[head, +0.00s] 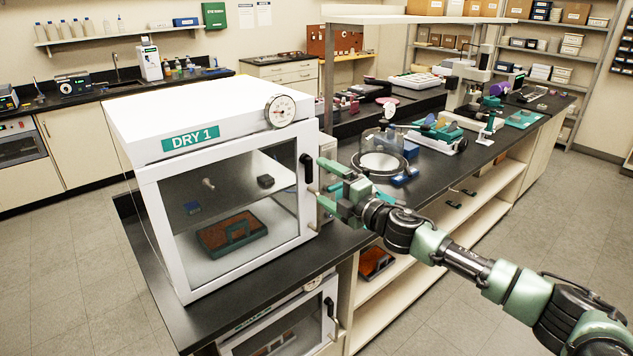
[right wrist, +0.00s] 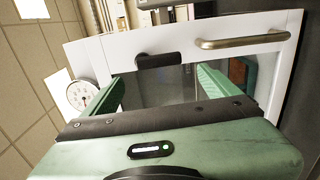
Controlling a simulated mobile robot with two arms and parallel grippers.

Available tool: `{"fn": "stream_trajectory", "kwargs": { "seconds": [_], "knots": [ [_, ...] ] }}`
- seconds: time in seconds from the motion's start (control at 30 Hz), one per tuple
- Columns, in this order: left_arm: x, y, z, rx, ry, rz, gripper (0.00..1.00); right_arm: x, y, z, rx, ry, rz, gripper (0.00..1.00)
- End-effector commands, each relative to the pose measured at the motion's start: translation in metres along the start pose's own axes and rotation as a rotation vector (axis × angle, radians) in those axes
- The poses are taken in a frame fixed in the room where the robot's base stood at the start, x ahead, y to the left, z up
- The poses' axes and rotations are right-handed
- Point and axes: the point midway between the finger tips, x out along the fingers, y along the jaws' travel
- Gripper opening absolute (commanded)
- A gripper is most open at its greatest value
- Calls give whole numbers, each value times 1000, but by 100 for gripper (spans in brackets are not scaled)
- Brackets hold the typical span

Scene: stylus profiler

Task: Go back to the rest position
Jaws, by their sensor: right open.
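My right gripper (head: 325,183) is open and empty in the head view, its two fingers spread beside the right edge of the door of the white DRY 1 cabinet (head: 220,100). The door looks closed, with a black latch (head: 307,170) near that edge. In the right wrist view my right gripper (right wrist: 168,85) points at the cabinet front, with the black latch (right wrist: 158,61) and a metal handle (right wrist: 242,41) beyond the fingers. Whether the fingers touch the door cannot be told. My left gripper is not in view.
The black bench top (head: 345,240) carries the cabinet. A glass bell jar (head: 383,150) and a blue block (head: 404,176) stand close behind my right gripper. Open shelves (head: 400,290) lie below the bench. The floor (head: 560,220) at the right is clear.

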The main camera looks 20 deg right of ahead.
Motion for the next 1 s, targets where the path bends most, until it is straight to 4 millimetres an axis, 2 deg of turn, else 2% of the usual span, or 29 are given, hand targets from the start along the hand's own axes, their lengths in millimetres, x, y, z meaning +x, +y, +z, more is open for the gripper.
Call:
{"fn": "stream_trajectory", "kwargs": {
  "seconds": [0.1, 0.23, 0.67, 0.77, 0.87, 0.97, 1.0],
  "knots": [
    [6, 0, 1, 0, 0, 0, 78, -15, -2, 0, -2, 0, -1, 90],
    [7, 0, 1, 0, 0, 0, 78, -22, -1, 0, -1, 1, 0, 90],
    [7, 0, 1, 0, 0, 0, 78, -22, 0, 0, 0, 0, 0, 90],
    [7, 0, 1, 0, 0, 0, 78, -22, -7, 1, 14, -5, -7, 90],
    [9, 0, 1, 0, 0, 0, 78, -20, -40, 6, 77, -34, -41, 90],
    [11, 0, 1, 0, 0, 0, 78, -22, -99, 15, 195, -94, -102, 90],
    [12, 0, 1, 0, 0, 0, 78, -25, -129, 18, 249, -125, -132, 90]
  ]
}}
